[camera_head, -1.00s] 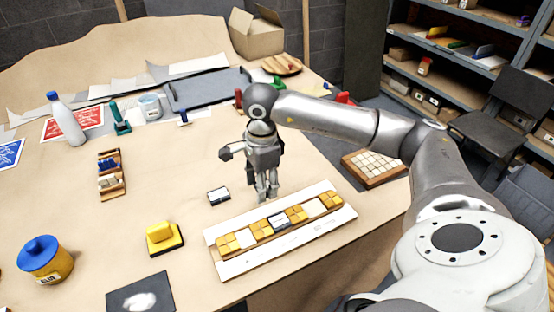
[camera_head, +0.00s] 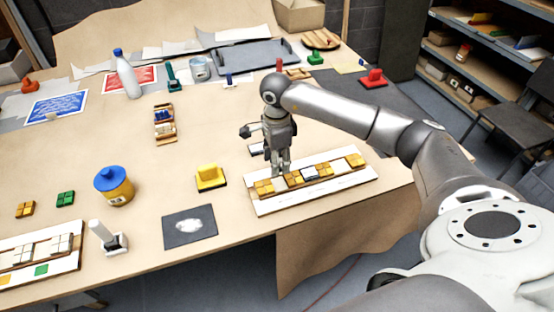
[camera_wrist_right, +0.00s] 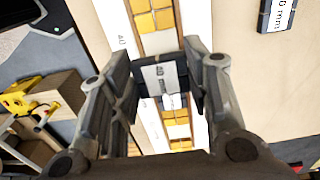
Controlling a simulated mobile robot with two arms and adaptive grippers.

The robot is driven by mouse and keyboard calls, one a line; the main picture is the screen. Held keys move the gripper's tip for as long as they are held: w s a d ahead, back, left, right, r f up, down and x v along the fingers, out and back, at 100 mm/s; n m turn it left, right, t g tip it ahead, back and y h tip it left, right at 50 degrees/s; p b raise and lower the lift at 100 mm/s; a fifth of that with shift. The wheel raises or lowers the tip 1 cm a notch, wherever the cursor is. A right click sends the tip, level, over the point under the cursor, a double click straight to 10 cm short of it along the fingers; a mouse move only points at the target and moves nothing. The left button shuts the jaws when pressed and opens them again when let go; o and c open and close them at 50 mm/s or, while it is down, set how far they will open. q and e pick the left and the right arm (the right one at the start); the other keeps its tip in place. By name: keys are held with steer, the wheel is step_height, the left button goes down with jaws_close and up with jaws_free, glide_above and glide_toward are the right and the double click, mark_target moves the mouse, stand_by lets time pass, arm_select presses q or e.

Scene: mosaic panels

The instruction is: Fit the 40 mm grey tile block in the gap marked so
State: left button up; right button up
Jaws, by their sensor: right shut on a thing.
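My right gripper (camera_head: 281,170) is shut on a grey block with a white label (camera_wrist_right: 158,79), which reads about "40 mm" in the right wrist view. It holds the block over the left part of the mosaic panel (camera_head: 312,191), near a pale gap (camera_head: 278,185) between yellow tiles. I cannot tell whether the block touches the panel. A dark-sided labelled block (camera_head: 310,173) sits in the middle of the row. Another pale gap (camera_head: 338,167) lies farther right. The panel's white strip (camera_wrist_right: 107,22) carries partly hidden print. My left gripper is out of view.
Another dark labelled block (camera_wrist_right: 278,15) lies on the table behind the panel; it also shows in the head view (camera_head: 257,149).

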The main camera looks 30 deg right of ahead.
mark_target(277, 184)
step_height(277, 184, down, 2)
steer(key=shift+f+b, duration=0.1)
steer(key=shift+b, duration=0.75)
step_height(277, 184, down, 2)
steer(key=shift+f+b, duration=0.25)
steer(key=shift+b, duration=0.85)
steer(key=shift+f+b, duration=0.4)
steer(key=shift+f, duration=0.1)
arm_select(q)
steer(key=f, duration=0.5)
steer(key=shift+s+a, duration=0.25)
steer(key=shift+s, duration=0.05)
arm_select(e)
steer(key=shift+f, duration=0.1)
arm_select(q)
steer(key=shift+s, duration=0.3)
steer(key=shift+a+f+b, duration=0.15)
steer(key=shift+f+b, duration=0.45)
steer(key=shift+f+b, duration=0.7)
arm_select(e)
steer(key=shift+f, duration=0.8)
steer(key=o, duration=1.1)
